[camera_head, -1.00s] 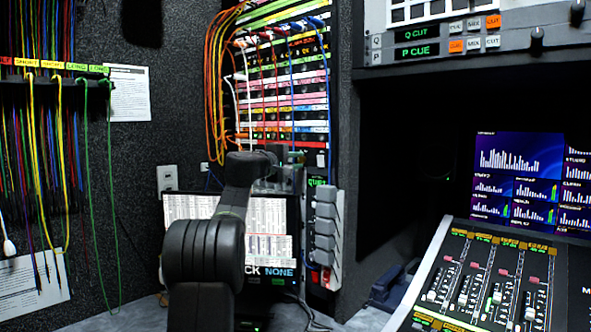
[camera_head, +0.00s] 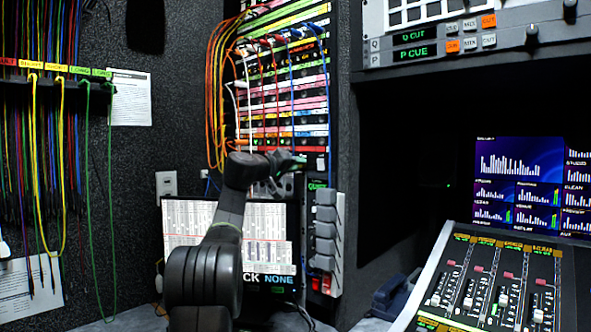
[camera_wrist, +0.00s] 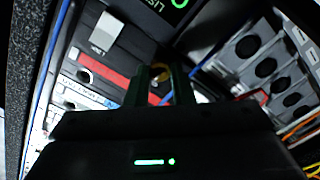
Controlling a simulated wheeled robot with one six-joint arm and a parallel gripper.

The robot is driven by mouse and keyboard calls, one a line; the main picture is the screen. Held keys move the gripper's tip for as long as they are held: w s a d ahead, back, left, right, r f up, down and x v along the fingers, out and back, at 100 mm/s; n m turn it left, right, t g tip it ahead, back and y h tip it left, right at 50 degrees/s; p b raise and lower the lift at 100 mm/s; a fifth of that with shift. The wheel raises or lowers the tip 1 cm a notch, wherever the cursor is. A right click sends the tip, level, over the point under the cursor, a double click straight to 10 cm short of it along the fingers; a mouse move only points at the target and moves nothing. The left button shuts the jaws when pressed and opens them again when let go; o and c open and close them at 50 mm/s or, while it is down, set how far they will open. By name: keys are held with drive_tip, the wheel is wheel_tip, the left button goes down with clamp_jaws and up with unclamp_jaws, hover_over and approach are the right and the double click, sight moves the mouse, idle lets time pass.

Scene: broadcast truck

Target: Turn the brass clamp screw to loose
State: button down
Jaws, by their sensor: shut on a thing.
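In the head view my gripper (camera_head: 291,162) is at the lower part of the patch rack, above the right end of the monitor. The screw cannot be made out in that view.
Patch cables (camera_head: 216,100) hang at the rack's left side. A monitor (camera_head: 185,232) stands below the gripper, with a column of grey blocks (camera_head: 325,232) to its right. A fader console (camera_head: 490,285) is at the lower right. More cables (camera_head: 45,150) hang on the left wall.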

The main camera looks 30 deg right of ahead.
drive_tip(key=shift+f+m, duration=0.2)
drive_tip(key=shift+m, duration=0.2)
drive_tip(key=c, duration=1.3)
unclamp_jaws()
drive_tip(key=shift+r, duration=0.1)
drive_tip(key=shift+o, duration=0.2)
drive_tip(key=shift+a, duration=0.1)
drive_tip(key=b+v, duration=0.2)
drive_tip(key=v, duration=1.1)
drive_tip(key=shift+s+a+b, duration=0.2)
drive_tip(key=shift+a+b, duration=0.1)
drive_tip(key=shift+b, duration=0.1)
